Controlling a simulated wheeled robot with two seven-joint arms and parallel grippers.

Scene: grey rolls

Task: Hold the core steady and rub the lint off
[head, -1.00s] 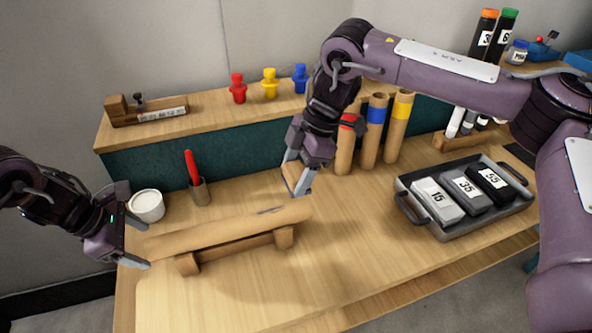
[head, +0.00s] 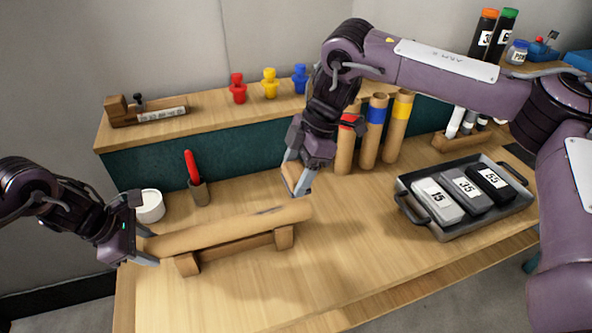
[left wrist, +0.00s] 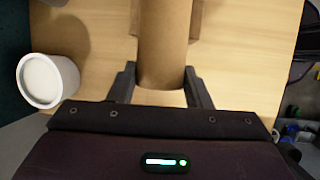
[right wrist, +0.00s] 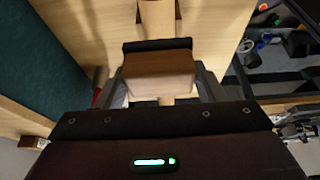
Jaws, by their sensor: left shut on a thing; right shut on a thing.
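The core is a brown cardboard tube (head: 225,228) lying level on a wooden cradle (head: 187,264). A dark streak of lint (head: 267,211) shows on its top toward the right end. My left gripper (head: 146,246) is shut on the core's left end; in the left wrist view the core (left wrist: 164,45) runs away from between the fingers (left wrist: 161,86). My right gripper (head: 298,180) is shut on a wooden block (head: 290,176), above and apart from the core's right end. In the right wrist view the block (right wrist: 160,78) has a dark pad (right wrist: 157,44) along its far edge.
A white cup (head: 150,207) stands close behind my left gripper, with a red-handled tool in a holder (head: 198,190) beside it. Upright colour-banded tubes (head: 370,135) stand behind my right gripper. A grey tray (head: 440,236) of numbered blocks is at right. The front bench is clear.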

